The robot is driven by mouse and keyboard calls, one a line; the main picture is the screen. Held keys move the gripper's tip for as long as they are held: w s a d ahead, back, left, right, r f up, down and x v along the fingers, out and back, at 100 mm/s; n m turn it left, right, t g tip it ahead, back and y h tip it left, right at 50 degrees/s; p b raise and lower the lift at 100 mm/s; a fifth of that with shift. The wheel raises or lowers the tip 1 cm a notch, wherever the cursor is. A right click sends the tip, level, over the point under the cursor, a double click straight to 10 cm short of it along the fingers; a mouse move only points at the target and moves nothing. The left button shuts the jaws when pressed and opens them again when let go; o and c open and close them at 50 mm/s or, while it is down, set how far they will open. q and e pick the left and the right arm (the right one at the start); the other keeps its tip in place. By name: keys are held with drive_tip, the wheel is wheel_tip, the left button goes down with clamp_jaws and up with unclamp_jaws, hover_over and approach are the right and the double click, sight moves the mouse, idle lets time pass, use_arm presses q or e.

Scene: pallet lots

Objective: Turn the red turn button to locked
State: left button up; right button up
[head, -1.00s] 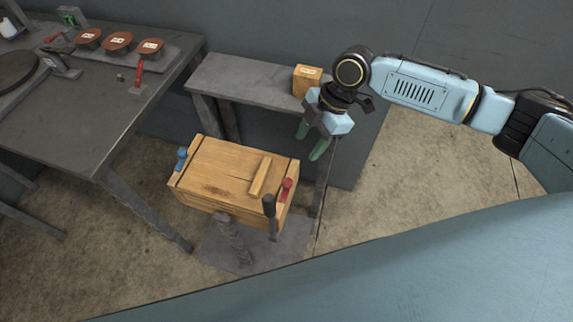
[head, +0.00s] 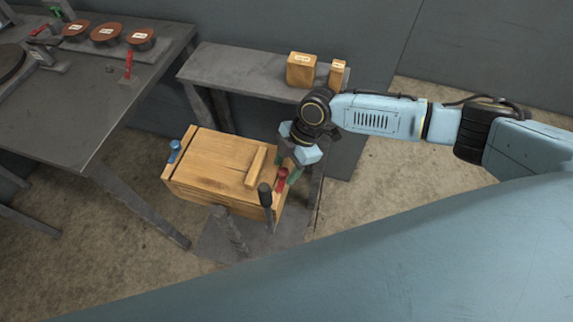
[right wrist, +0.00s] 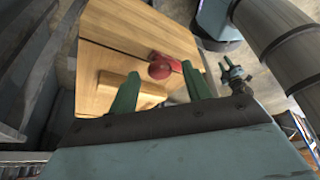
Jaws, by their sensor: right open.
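The red turn button (head: 282,179) sits at the right end of the wooden box's lid. In the right wrist view the red turn button (right wrist: 160,68) shows a round knob with a red bar behind it. My right gripper (head: 290,175) is open just above and beside the button. In the right wrist view its two green fingers (right wrist: 160,92) stand apart with the knob between and beyond their tips; I cannot tell whether they touch it. The wooden box (head: 213,157) has a blue turn button (head: 174,150) at its left end.
A grey bench (head: 225,72) behind carries two wooden blocks (head: 301,70). A dark table (head: 90,120) at left holds several round copper-coloured pieces and a red-handled item (head: 128,66).

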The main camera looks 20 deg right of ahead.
drive_tip(key=shift+c, duration=0.3)
drive_tip(key=c, duration=0.9)
drive_tip(key=shift+s+r+m+p, duration=0.15)
drive_tip(key=shift+m+p, duration=0.45)
drive_tip(key=shift+p, duration=0.35)
drive_tip(key=shift+c, duration=0.2)
drive_tip(key=m+t+p, duration=0.1)
drive_tip(key=m+p, duration=0.2)
drive_tip(key=p, duration=0.1)
drive_tip(key=m+t+h+p, duration=0.1)
drive_tip(key=m+p, duration=0.3)
drive_tip(key=m+t+p, duration=0.2)
drive_tip(key=m+p, duration=0.1)
drive_tip(key=p, duration=0.1)
drive_tip(key=shift+s+a, duration=0.2)
drive_tip(key=shift+s, duration=0.15)
drive_tip(key=m+h+p, duration=0.1)
drive_tip(key=m+p, duration=0.2)
drive_tip(key=shift+a+m+t, duration=0.1)
drive_tip(key=shift+m+t, duration=0.3)
drive_tip(key=shift+m+h+p, duration=0.65)
drive_tip(key=shift+m+h, duration=0.05)
drive_tip(key=shift+m, duration=0.7)
drive_tip(key=shift+t, duration=0.3)
drive_tip(key=o, duration=1)
